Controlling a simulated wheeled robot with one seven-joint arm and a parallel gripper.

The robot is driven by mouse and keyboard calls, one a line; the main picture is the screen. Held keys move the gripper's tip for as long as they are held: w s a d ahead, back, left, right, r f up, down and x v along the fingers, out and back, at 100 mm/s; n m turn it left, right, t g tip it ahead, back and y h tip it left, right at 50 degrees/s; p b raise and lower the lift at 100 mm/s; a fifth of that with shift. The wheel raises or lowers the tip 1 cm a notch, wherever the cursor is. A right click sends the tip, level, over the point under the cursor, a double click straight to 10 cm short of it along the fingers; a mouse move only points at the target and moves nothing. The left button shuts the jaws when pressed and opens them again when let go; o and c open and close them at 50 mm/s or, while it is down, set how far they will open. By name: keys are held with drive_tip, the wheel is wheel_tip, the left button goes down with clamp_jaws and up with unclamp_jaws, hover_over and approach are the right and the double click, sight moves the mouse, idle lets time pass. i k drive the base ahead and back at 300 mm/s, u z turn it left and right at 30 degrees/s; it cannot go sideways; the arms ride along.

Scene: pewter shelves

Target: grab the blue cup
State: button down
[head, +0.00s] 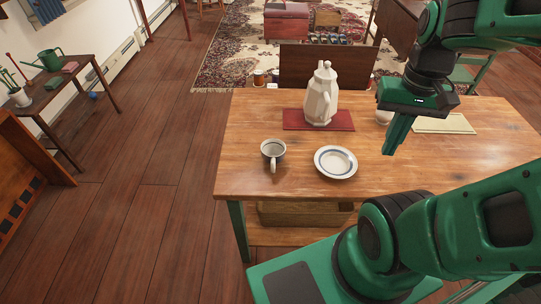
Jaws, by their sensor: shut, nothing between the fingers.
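A pale cup (267,147) with a dark, bluish rim stands upright near the left front of the wooden table (245,178). Its handle points toward the front. No plainly blue cup shows, and the cup's exact colour is hard to tell. My gripper (388,152) is shut and empty, pointing down over the right half of the table. It is well to the right of the cup and apart from it. A small pale round object (383,117) is partly hidden behind my gripper.
A white plate (335,162) with a blue ring lies right of the cup. A pale pitcher (321,97) stands on a red mat (290,119) behind. A cream board (445,124) lies at the right. The table left of the cup is clear.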

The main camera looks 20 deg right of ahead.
sight(273, 150)
drive_tip(key=z, duration=0.5)
drive_tip(key=k, duration=0.9)
drive_tip(key=u, duration=0.35)
